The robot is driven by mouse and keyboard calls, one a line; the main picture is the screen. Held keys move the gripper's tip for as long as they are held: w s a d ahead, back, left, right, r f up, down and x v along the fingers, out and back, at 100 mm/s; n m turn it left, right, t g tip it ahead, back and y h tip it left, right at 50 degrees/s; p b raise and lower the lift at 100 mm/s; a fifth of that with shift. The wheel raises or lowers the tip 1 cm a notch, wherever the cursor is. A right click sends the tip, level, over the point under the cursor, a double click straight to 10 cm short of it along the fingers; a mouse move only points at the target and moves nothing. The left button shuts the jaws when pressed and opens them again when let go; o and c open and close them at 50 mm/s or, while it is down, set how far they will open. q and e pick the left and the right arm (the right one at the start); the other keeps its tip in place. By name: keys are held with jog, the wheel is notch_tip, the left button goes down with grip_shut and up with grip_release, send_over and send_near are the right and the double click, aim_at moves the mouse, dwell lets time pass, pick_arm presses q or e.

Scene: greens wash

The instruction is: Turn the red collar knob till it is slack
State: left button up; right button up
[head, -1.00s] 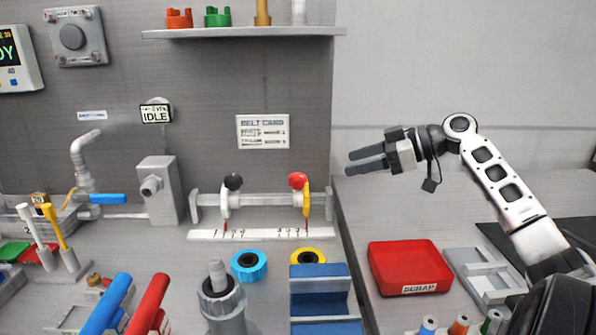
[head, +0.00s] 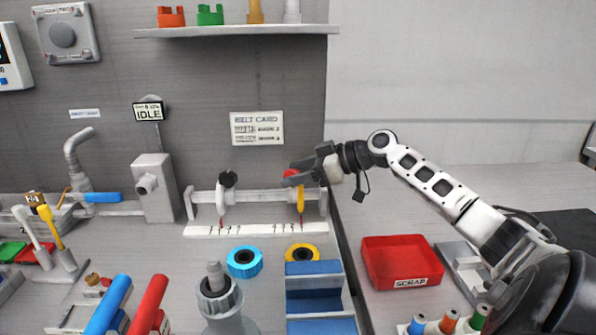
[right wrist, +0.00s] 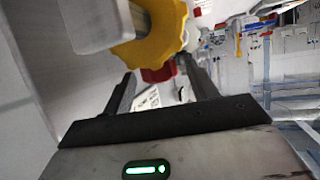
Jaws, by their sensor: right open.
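The red knob (head: 291,173) sits on top of the yellow collar (head: 300,199) on the horizontal rail at the back wall. My right gripper (head: 288,176) is open at the knob, partly covering it in the head view. In the right wrist view the red knob (right wrist: 160,74) shows between the two open fingers, below the yellow collar (right wrist: 150,35). I cannot tell whether the fingers touch it. A white collar (head: 222,195) with a black knob (head: 228,179) stands on the same rail to the left. My left gripper is not in view.
A marked white scale strip (head: 255,231) lies below the rail. A belt card (head: 257,128) hangs above.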

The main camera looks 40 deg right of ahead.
jog(key=c, duration=1)
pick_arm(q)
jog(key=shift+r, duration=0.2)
pick_arm(e)
jog(key=m+h+p, duration=0.1)
jog(key=p, duration=0.1)
jog(key=m+t+h+p, duration=0.1)
jog(key=p, duration=0.1)
jog(key=shift+s+a+r, duration=0.15)
jog(key=shift+a+r, duration=0.05)
jog(key=shift+r, duration=0.15)
jog(key=m+t+h+p, duration=0.1)
jog(key=p, duration=0.1)
jog(key=shift+m+h+p, duration=0.3)
jog(key=shift+p, duration=0.05)
jog(key=shift+a+f+m+h+p, duration=0.1)
jog(key=shift+a+m+h+p, duration=0.05)
jog(key=shift+m+h+p, duration=0.45)
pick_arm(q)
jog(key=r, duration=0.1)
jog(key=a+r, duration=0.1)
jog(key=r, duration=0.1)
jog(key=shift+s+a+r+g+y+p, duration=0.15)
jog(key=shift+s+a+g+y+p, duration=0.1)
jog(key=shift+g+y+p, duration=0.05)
pick_arm(e)
jog(key=shift+f+m+h, duration=0.15)
jog(key=shift+m+h, duration=0.35)
jog(key=shift+h, duration=0.5)
